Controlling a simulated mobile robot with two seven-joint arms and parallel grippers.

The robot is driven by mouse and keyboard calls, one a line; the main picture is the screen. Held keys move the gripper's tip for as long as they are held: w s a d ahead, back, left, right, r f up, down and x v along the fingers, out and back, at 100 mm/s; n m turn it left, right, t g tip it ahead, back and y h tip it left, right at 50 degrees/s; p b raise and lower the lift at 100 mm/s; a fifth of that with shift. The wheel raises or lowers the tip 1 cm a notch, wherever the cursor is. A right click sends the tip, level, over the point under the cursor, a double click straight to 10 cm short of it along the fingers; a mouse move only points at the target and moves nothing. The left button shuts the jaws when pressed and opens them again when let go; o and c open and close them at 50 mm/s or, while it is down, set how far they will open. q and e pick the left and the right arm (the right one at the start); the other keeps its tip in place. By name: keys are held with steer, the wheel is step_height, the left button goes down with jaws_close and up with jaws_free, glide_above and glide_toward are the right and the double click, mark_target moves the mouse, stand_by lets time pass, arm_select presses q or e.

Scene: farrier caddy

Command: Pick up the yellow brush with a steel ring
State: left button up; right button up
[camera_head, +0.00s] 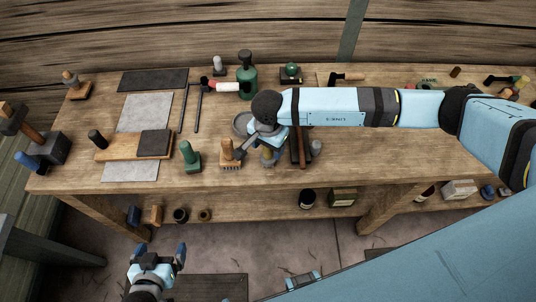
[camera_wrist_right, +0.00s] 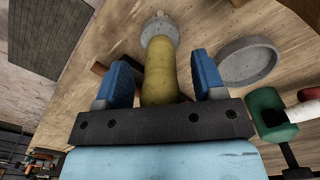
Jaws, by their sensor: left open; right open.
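The yellow brush (camera_wrist_right: 160,72) has a rounded handle with a grey ring-like collar (camera_wrist_right: 160,27) and a pale tip at its far end. In the right wrist view its handle lies between the two blue fingers of my right gripper (camera_wrist_right: 163,78), which is open with a gap visible on each side. In the head view the brush (camera_head: 267,158) shows just below my right gripper (camera_head: 268,145), partly hidden by it. My left gripper (camera_head: 154,258) is open and empty, low in front of the workbench.
On the workbench (camera_head: 330,171), a brown brush (camera_head: 230,153) and a green-handled tool (camera_head: 190,156) stand left of the yellow brush. A round grey dish (camera_wrist_right: 250,62) lies close by. A dark-headed hammer (camera_head: 304,147) is just right. A green bottle (camera_head: 246,75) stands behind.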

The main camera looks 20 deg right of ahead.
steer(key=shift+f, duration=0.1)
steer(key=shift+c, duration=0.4)
jaws_close()
step_height(320, 180, up, 20)
steer(key=b, duration=0.3)
steer(key=c, duration=0.8)
jaws_free()
jaws_close()
